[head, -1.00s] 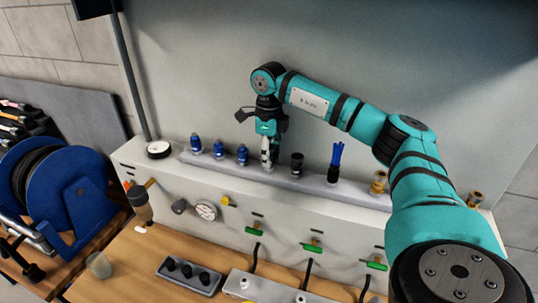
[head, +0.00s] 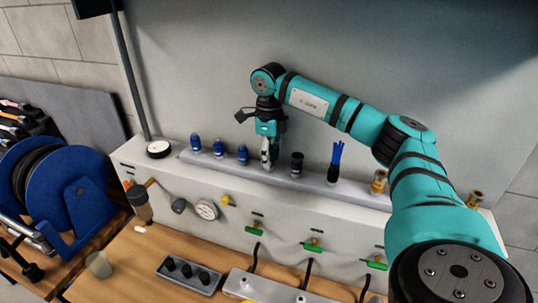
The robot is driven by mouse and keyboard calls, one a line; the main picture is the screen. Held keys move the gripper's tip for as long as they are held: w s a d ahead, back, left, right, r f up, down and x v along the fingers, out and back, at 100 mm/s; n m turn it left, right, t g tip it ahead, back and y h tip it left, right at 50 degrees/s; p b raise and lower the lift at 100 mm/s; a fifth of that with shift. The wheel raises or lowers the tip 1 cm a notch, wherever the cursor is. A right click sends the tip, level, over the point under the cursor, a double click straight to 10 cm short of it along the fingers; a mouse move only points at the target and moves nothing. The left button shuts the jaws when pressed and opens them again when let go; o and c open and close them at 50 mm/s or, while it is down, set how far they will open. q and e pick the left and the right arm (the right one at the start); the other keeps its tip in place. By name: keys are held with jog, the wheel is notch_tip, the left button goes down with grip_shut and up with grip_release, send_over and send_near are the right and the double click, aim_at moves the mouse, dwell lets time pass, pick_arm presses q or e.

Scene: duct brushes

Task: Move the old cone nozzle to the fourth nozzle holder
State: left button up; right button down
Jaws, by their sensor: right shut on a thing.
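A grey rail (head: 312,183) runs along the top of the light cabinet and carries a row of nozzles. Three blue nozzles (head: 218,148) stand at its left end. My right gripper (head: 267,163) points down at the fourth spot from the left, just right of the third blue nozzle. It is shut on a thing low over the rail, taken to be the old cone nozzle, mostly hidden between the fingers. The fourth holder is hidden behind the fingers, so I cannot tell whether the nozzle is seated. My left gripper is not in view.
Right of the gripper stand a black nozzle (head: 297,164), a blue-bristled brush (head: 336,160) and a brass fitting (head: 378,182). A blue hose reel (head: 62,190) is far left. The wall is close behind.

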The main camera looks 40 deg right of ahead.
jog(key=shift+f, duration=0.35)
jog(key=c, duration=0.9)
grip_release()
jog(key=shift+c, duration=0.2)
notch_tip(320, 180, up, 12)
jog(key=shift+r, duration=0.1)
